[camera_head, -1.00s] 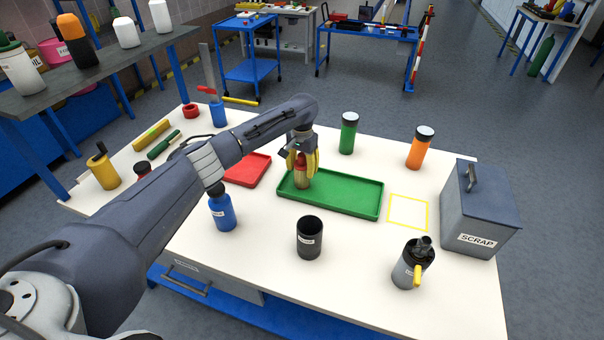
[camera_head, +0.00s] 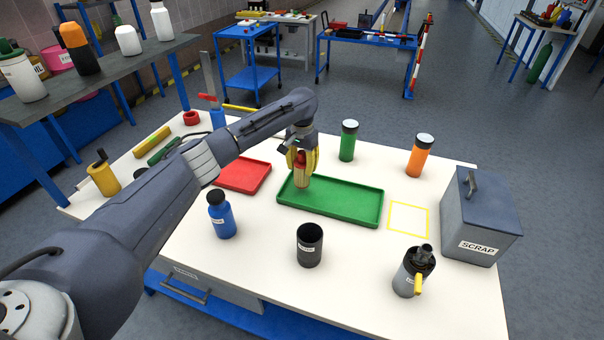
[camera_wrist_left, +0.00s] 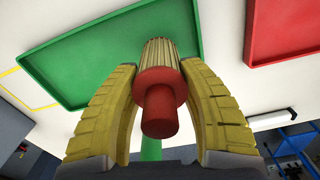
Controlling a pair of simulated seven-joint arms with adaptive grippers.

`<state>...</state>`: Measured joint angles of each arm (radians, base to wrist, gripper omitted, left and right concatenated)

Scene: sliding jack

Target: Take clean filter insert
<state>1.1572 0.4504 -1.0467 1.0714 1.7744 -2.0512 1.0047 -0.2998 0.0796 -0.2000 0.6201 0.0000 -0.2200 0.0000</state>
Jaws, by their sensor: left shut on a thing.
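The filter insert (camera_head: 302,180) has a pale ribbed body and a red top. It is upright at the left end of the green tray (camera_head: 350,204); I cannot tell whether its foot touches the tray. My left gripper (camera_head: 301,162) is shut on it from above. In the left wrist view the insert's red end (camera_wrist_left: 160,105) sits between the two yellow fingers of the gripper (camera_wrist_left: 160,90), with its ribbed body beyond. My right gripper is not in view.
A red tray (camera_head: 243,176) lies left of the green tray. Green (camera_head: 348,142) and orange (camera_head: 419,157) bottles stand behind. A blue bottle (camera_head: 221,216), a black cup (camera_head: 309,246) and a grey canister (camera_head: 410,274) stand in front. The scrap box (camera_head: 484,222) is at right.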

